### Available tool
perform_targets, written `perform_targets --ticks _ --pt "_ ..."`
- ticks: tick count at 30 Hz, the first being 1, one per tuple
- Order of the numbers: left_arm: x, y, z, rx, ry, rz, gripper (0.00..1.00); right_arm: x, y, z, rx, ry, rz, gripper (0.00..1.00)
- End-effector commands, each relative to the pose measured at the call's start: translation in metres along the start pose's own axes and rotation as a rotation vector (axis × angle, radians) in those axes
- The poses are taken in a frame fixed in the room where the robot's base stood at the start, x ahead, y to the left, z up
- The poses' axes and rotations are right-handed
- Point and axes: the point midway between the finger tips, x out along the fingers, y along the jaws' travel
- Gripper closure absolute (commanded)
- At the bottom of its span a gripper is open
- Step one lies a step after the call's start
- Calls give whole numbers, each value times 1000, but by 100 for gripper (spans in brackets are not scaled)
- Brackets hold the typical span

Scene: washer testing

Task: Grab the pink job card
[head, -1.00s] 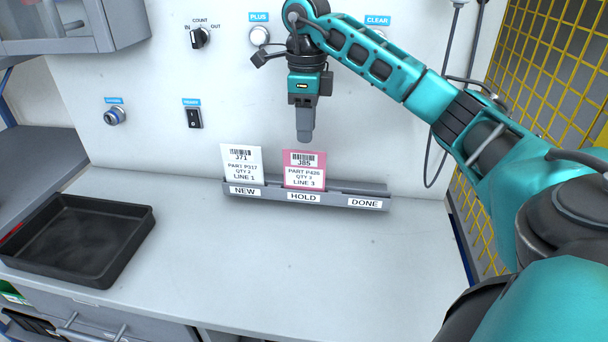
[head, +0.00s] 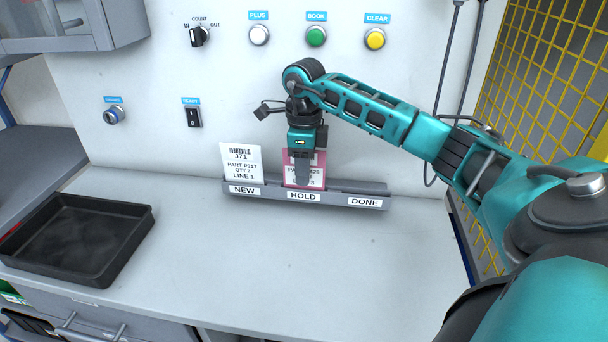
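The pink job card (head: 318,168) stands upright in the HOLD slot of the grey card rack (head: 325,200). My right gripper (head: 302,182) points straight down over the middle of the card and hides much of its print. It shows edge-on, so I cannot tell whether its fingers are apart or closed, or whether they touch the card. My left gripper is not in view.
A white job card (head: 241,163) stands in the NEW slot left of the pink one. The DONE slot (head: 363,202) holds no card. A black tray (head: 75,240) lies at the left. Buttons and switches line the panel behind. The bench front is clear.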

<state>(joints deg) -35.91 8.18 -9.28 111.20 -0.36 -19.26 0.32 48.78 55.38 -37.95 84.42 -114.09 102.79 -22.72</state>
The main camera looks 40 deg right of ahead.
Motion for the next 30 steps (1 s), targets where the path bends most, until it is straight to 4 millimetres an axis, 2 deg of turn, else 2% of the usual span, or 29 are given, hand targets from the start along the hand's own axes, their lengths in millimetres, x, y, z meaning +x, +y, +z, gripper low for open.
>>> perform_targets --ticks 2,13,30 --pt "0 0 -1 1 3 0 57 0 0 0 0 0 0 66" --pt "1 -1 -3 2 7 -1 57 0 0 0 0 0 0 100" --pt "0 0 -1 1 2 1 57 -5 0 0 0 0 -1 100"
